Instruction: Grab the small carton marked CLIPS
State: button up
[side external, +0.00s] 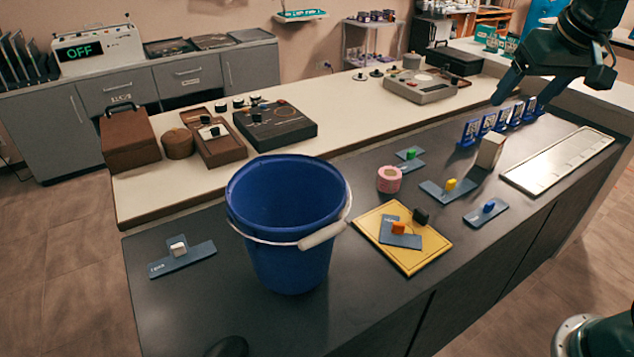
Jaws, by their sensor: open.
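A small pale carton (490,151) stands upright on the dark counter (345,285), right of centre. It is the only small box of this kind I can make out there, but I cannot read CLIPS on it. My gripper (522,100) is at the upper right, above the counter and apart from the carton. Its two dark fingers are spread open, with nothing between them.
Blue stands (486,125) in a row are close behind the carton. A white tray (560,160) lies to its right. Blue plates with yellow (450,185) and blue (489,206) blocks lie in front. A pink roll (389,179), yellow board (408,262) and large blue bucket (287,225) are leftward.

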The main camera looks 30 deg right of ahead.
jog(key=w+d+m+h, duration=0.1)
jog(key=w+d+m, duration=0.2)
jog(key=w+d, duration=0.55)
jog(key=m+g+h, duration=0.2)
jog(key=m+g, duration=0.2)
jog(key=m, duration=0.4)
send_over(495, 137)
jog(key=s+a, duration=0.1)
jog(key=a, duration=0.4)
notch_tip(495, 137, down, 19)
jog(key=shift+d+f, duration=0.15)
jog(key=shift+d, duration=0.1)
jog(key=shift+f, duration=0.1)
jog(key=shift+x, duration=4.2)
jog(key=shift+f, duration=0.1)
